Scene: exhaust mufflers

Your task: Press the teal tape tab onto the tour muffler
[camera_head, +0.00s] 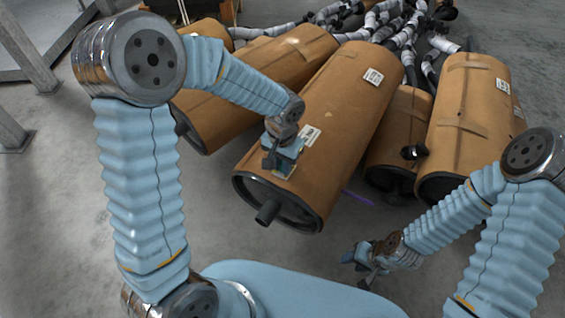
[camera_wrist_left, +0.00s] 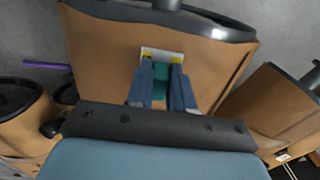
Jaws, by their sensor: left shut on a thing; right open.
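The muffler under my left gripper is a large brown wrapped cylinder (camera_head: 345,110) with a black end cap and a pipe stub; I cannot read which muffler is the tour one. It also fills the middle of the left wrist view (camera_wrist_left: 105,50). My left gripper (camera_head: 277,163) is at its near end, shut on the teal tape tab (camera_wrist_left: 160,82), which shows between the fingers. A yellow and white label (camera_wrist_left: 162,54) lies on the muffler just beyond the fingertips. Whether the tab touches the surface is hidden. My right gripper (camera_head: 363,262) is open and empty above the floor.
Other brown mufflers lie on both sides: one at left (camera_head: 260,80), a smaller one (camera_head: 400,135) and a large one at right (camera_head: 470,110). Wrapped pipes (camera_head: 390,25) crowd the back. A purple strip (camera_head: 357,198) lies on the floor.

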